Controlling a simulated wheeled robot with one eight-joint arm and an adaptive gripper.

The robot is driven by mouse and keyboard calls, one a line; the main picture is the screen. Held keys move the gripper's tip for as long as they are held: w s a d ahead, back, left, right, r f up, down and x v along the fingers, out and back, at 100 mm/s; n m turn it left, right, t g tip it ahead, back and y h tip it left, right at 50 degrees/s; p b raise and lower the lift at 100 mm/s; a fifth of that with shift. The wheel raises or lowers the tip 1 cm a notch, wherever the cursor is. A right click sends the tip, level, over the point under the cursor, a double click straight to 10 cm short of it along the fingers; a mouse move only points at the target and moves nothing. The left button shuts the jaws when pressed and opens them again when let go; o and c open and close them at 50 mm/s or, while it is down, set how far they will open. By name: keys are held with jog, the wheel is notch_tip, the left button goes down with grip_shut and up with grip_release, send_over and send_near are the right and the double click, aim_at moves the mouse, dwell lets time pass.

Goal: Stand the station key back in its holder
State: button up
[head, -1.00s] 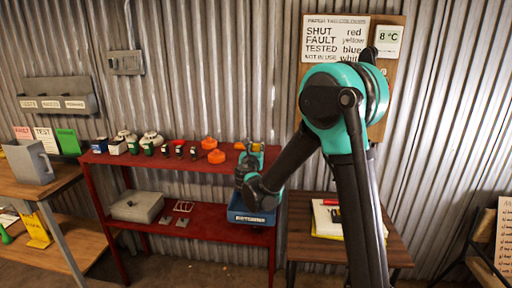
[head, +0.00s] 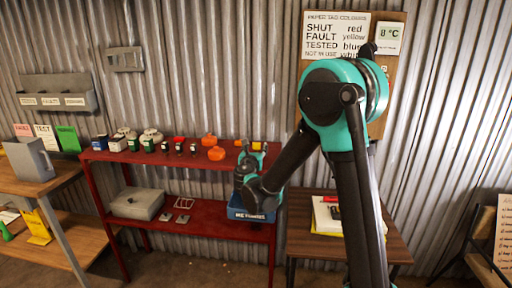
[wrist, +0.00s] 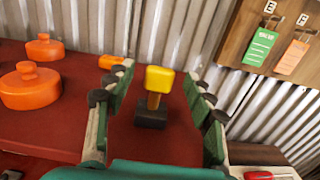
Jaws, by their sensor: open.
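A yellow-headed piece (wrist: 160,79), which looks like the station key, stands upright on the red shelf in the wrist view. My gripper (wrist: 157,98) is open, with one finger on each side of the yellow piece and visible gaps to both. In the head view my gripper (head: 250,162) is at the right end of the top shelf, and a small yellow piece (head: 256,146) shows just behind it.
The red shelf unit (head: 160,157) carries orange round pieces (wrist: 31,88) left of my gripper. A smaller orange piece (wrist: 111,62) lies behind the left finger. A blue bin (head: 250,213) is on the lower shelf below my gripper. Corrugated wall stands close behind; a tag board (wrist: 275,40) hangs right.

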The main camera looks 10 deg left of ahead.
jog(key=s, duration=1)
jog(key=shift+s+a, duration=0.15)
jog(key=shift+s, duration=0.15)
jog(key=s+d+f+m+g+h, duration=0.2)
jog(key=d+f+m+g, duration=0.15)
jog(key=d+m, duration=0.6)
jog(key=s+d+f+m+g+h, duration=0.25)
jog(key=d+f+m, duration=0.3)
jog(key=d, duration=0.75)
jog(key=s+d+f+m+g+y, duration=0.1)
jog(key=s+d+f+m+g, duration=0.2)
jog(key=s+m, duration=0.3)
jog(key=s+d+f+m+g+y, duration=0.1)
jog(key=s+d+f+m+g, duration=0.2)
jog(key=s+m, duration=0.4)
jog(key=d+f, duration=0.1)
jog(key=d, duration=0.1)
jog(key=shift+s+d+f+m, duration=0.15)
jog(key=shift+d+f+m, duration=0.15)
jog(key=shift+d+f, duration=0.1)
jog(key=s+f+m+y, duration=0.1)
jog(key=s+m, duration=0.1)
jog(key=s+a+f+m+g+y, duration=0.1)
jog(key=s+m, duration=0.1)
jog(key=s+m+y, duration=0.1)
jog(key=s+m, duration=0.2)
jog(key=shift+s+a+f+g, duration=0.1)
jog(key=shift+a+f+g, duration=0.3)
jog(key=shift+c, duration=0.3)
